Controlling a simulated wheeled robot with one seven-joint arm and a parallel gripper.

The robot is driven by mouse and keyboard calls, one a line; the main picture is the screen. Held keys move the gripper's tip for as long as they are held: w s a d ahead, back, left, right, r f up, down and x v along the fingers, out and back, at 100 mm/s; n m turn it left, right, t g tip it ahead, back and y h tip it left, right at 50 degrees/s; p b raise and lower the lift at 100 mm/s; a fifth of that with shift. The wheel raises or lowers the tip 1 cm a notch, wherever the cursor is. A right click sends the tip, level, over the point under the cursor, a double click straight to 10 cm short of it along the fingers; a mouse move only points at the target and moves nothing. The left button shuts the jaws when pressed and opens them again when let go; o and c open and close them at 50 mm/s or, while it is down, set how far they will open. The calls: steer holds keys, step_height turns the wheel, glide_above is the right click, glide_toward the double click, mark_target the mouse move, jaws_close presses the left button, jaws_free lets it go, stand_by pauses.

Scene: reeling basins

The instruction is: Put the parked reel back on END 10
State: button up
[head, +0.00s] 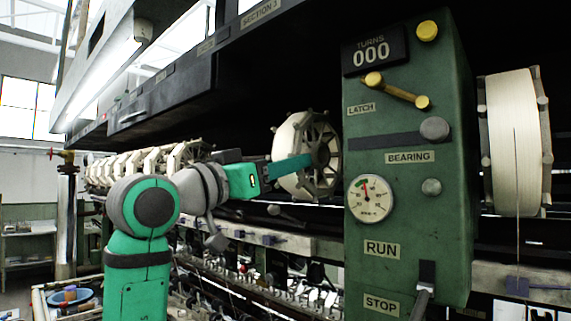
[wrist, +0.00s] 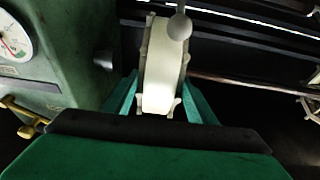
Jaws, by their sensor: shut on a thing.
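A spoked reel (head: 296,134) with a pale wound face hangs just left of the green machine post (head: 408,240). My gripper (head: 303,163) is shut on the reel, reaching in from the left in the head view. The post carries a LATCH lever (head: 398,90), a BEARING arm (head: 398,141) with a grey knob, and a RUN/STOP handle (head: 422,302). No END 10 label is readable. I cannot tell whether the reel rests on any support.
Another wound reel (head: 515,142) is right of the post, a thread hanging from it. A row of pale reels (head: 145,165) recedes at the left. A dark overhead beam (head: 165,100) runs above. A horizontal shaft (wrist: 250,83) lies right of the held reel.

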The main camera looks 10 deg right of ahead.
steer(key=shift+w+a, duration=0.15)
stand_by(0.3)
steer(key=w+a, duration=0.4)
steer(key=w, duration=0.2)
steer(key=shift+a, duration=0.3)
steer(key=shift+f, duration=0.2)
stand_by(0.7)
steer(key=o, duration=1.2)
steer(key=v, duration=1.3)
